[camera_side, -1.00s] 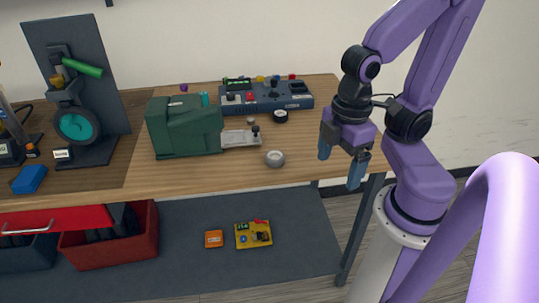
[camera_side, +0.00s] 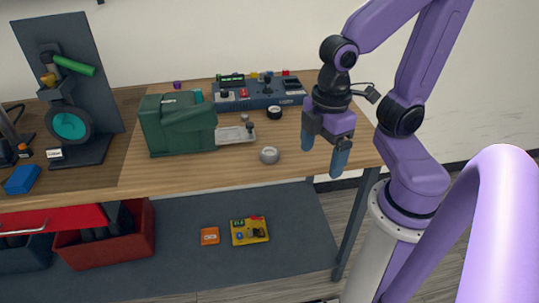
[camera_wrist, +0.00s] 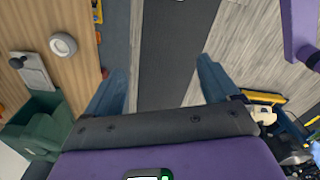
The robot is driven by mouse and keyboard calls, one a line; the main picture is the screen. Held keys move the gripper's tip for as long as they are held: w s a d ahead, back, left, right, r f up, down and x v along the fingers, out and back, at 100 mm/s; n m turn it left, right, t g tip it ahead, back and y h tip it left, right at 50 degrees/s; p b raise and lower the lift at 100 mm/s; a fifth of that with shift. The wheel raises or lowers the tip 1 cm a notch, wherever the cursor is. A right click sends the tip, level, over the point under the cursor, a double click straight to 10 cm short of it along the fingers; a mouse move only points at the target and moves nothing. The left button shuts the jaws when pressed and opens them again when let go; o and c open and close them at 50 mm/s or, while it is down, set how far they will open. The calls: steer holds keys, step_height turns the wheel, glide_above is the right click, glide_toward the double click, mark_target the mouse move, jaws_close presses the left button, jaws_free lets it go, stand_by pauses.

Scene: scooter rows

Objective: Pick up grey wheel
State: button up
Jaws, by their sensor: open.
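The grey wheel (camera_side: 269,155) lies flat on the wooden table near its front edge, right of the green machine. It also shows in the wrist view (camera_wrist: 63,45), at the upper left, outside the span of the fingers. My gripper (camera_side: 322,160) is open and empty. In the side view it hangs to the right of the wheel, fingers pointing down, near the table's right end. In the wrist view my gripper (camera_wrist: 160,85) has its fingers spread wide over the floor and a dark strip, with nothing between them.
The green machine (camera_side: 178,125) with a small metal plate (camera_side: 235,135) stands left of the wheel. A red bin (camera_side: 105,240) is below. The table around the wheel is clear.

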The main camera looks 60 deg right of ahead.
steer(key=w+d+r+n, duration=0.1)
steer(key=w+d, duration=0.2)
steer(key=w, duration=0.8)
steer(key=n, duration=0.2)
glide_above(270, 154)
step_height(270, 154, down, 17)
steer(key=shift+r, duration=0.1)
steer(key=c, duration=1.2)
